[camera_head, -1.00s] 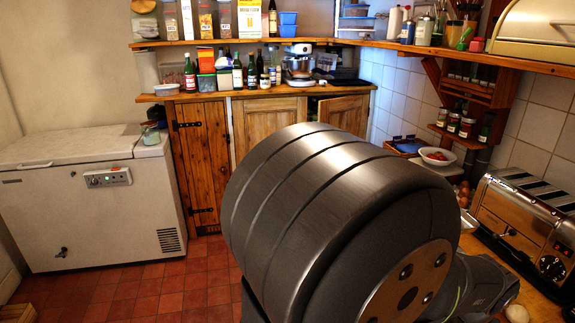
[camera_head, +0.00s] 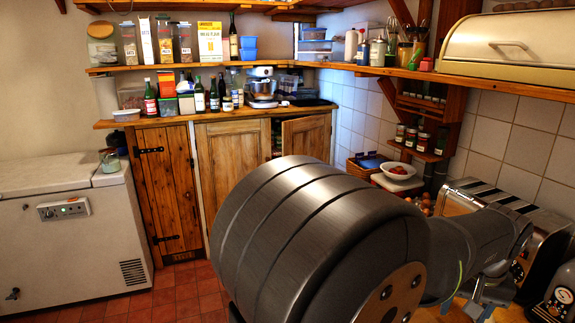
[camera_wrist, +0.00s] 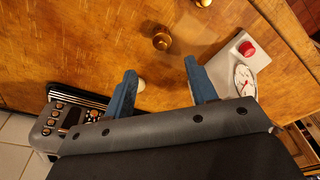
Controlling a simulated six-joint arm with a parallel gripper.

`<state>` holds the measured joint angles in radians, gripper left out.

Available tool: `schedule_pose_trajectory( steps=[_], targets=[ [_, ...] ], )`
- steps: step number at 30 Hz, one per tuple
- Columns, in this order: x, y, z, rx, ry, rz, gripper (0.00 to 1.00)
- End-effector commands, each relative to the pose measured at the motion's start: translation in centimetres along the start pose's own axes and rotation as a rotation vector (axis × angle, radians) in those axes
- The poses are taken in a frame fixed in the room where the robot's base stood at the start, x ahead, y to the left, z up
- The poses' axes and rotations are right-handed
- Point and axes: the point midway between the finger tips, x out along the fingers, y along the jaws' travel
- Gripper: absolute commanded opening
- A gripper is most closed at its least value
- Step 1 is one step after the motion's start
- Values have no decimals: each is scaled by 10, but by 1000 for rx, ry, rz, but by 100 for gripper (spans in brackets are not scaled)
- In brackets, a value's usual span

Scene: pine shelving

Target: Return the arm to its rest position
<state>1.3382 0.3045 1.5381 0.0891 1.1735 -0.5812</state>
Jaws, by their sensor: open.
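My gripper (camera_wrist: 160,82) shows in the wrist view with its two blue fingers spread apart and nothing held between them. It faces a wooden worktop (camera_wrist: 70,40). A small pale round thing (camera_wrist: 141,85), perhaps an egg, shows just beyond the left finger, and part of it is hidden. In the head view my large dark arm link fills the lower middle, and my forearm reaches right, in front of the toaster (camera_head: 470,196). The fingers are hard to make out there.
The toaster also shows at lower left in the wrist view (camera_wrist: 62,128). A white scale with a dial (camera_wrist: 244,80) and a red knob stands right of the fingers. A red-filled bowl (camera_head: 398,171) sits behind my arm. Shelves with jars and a bread bin (camera_head: 515,45) hang above.

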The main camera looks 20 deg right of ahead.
Motion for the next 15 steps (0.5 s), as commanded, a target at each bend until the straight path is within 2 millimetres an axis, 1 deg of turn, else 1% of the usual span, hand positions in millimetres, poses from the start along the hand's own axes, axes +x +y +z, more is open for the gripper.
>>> schedule_pose_trajectory(
  steps=[1, 3, 15],
  targets=[
    [-3, 0, -10, -2, 1, 0, 52],
    [-9, 0, -22, -1, 1, 0, 52],
    [-38, -6, -86, 3, 0, 1, 52]
  ],
)
